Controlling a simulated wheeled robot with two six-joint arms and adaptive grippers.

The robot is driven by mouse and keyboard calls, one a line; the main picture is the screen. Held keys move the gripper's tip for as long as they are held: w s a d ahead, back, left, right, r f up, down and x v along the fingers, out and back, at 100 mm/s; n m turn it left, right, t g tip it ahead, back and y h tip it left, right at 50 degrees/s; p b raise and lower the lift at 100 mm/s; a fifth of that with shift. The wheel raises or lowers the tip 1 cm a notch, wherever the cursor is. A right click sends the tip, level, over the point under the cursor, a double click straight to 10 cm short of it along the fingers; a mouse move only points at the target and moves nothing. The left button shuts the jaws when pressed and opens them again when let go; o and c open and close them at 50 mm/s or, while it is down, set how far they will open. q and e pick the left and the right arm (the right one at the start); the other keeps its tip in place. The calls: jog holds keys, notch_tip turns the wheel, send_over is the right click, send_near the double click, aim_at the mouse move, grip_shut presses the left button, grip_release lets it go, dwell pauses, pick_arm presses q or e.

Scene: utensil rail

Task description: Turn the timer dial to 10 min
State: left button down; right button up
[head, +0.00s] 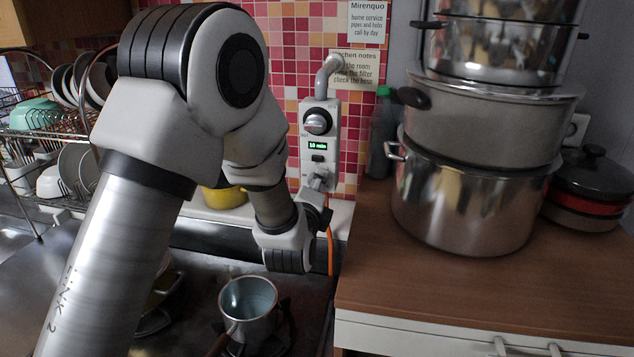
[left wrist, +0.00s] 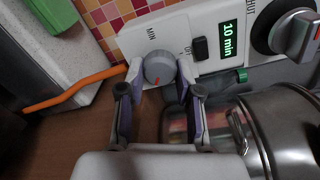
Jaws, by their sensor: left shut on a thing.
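The timer dial (left wrist: 159,67) is a small round grey knob with a red mark, on a white wall unit (head: 305,150) beside the label MIN. The display (left wrist: 233,40) reads 10 min, and it reads the same in the head view (head: 318,146). My left gripper (left wrist: 159,80) has one finger on each side of the dial and is shut on it. In the head view my left gripper (head: 320,188) is at the bottom of the unit and hides most of the dial. My right gripper is not in view.
A larger silver knob (head: 317,122) and a dark switch (head: 318,158) share the unit. An orange cable (head: 330,250) hangs below. Stacked steel pots (head: 470,205) stand on the wooden counter at right. A saucepan (head: 248,300) stands below my arm; a dish rack is at left.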

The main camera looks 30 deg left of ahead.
pick_arm(q)
jog(key=shift+w+r+m, duration=0.1)
jog(key=shift+r+m, duration=0.15)
jog(key=shift+m, duration=0.55)
jog(key=c, duration=0.8)
grip_release()
jog(key=shift+w+a+f, duration=0.1)
jog(key=shift+f, duration=0.1)
jog(key=v, duration=0.7)
jog(key=shift+s, duration=0.3)
